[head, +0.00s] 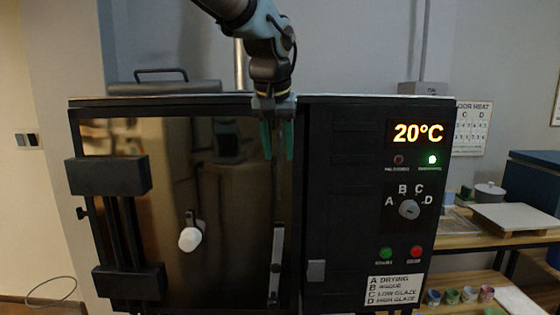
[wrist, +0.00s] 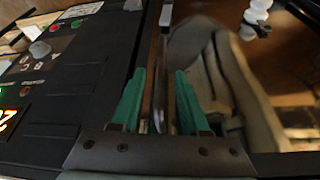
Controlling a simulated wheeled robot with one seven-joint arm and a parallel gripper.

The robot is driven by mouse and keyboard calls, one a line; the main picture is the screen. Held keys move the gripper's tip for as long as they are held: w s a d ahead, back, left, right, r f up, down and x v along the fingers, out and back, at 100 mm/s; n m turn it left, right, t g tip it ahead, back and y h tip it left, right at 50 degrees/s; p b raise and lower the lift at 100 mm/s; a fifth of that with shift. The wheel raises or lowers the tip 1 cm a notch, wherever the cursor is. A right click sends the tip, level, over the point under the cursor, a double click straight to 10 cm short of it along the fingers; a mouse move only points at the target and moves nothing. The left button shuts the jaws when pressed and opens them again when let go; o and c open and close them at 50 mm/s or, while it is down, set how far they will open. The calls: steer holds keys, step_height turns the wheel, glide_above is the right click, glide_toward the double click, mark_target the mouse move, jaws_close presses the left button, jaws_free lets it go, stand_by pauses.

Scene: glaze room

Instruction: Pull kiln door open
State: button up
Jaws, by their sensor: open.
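The kiln (head: 375,230) is a black cabinet. Its glossy, mirror-like door (head: 150,255) fills the left half and looks shut, with black hinge blocks on its left. A grey vertical handle (head: 276,262) is on the door's right edge, low down. My gripper (head: 277,155) points down in front of the door's upper right, above the handle. Its green fingers are apart. In the wrist view the open fingers of my gripper (wrist: 158,95) straddle a narrow upright strip at the door's edge; contact cannot be told. The handle's pale end (wrist: 166,14) shows beyond them.
A white plug (head: 190,239) sticks out of the door's middle. The control panel at right has a 20°C display (head: 418,132), a dial (head: 409,208) and green and red buttons. A wooden shelf (head: 485,240) with pots stands at far right.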

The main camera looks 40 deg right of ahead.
mark_target(279, 160)
steer(key=shift+p+x, duration=0.5)
steer(key=shift+x, duration=1.95)
jaws_close()
